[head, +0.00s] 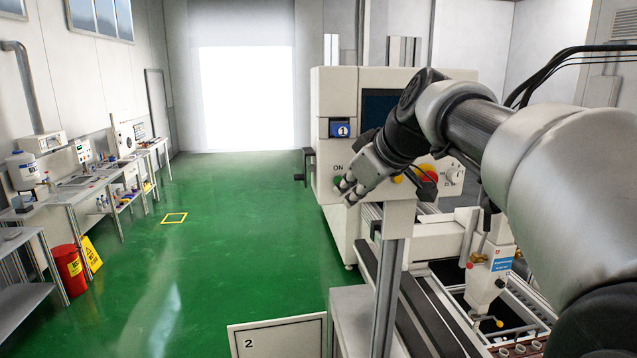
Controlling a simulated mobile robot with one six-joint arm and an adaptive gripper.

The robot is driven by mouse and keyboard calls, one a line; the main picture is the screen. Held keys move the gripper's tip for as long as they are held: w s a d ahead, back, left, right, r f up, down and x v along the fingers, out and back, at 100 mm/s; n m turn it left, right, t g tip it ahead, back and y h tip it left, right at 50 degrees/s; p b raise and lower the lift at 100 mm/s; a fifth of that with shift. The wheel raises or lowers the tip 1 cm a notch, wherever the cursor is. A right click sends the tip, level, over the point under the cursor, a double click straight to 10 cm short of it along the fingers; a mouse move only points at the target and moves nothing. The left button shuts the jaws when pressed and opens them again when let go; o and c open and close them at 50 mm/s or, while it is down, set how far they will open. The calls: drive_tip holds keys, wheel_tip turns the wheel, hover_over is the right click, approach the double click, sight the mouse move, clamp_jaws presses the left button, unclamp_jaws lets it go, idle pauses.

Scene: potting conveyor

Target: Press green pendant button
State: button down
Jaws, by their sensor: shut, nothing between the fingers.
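The pendant (400,212) is a pale box on a metal post, right of centre in the head view. The green button (338,181) is at its left end under the "ON" label, and only a sliver shows beside my fingers. My gripper (346,191) is shut and empty, with its fingertips in front of the green button. I cannot tell whether they touch it. A yellow button (397,179) and a red knob (428,173) sit farther right on the pendant, partly covered by my gripper.
A pale machine cabinet (337,90) stands behind the pendant. A conveyor (432,318) runs below it at the right. A panel marked 2 (285,338) stands at the front. Workbenches (85,190) line the left wall.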

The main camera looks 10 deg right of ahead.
drive_tip(key=shift+w, duration=0.2)
drive_tip(key=shift+w, duration=0.3)
drive_tip(key=shift+w+p, duration=0.4)
idle(0.9)
drive_tip(key=shift+s, duration=0.1)
drive_tip(key=shift+s+b, duration=0.6)
drive_tip(key=shift+s, duration=0.2)
drive_tip(key=s+b, duration=0.3)
drive_tip(key=s, duration=0.2)
drive_tip(key=shift+d, duration=0.1)
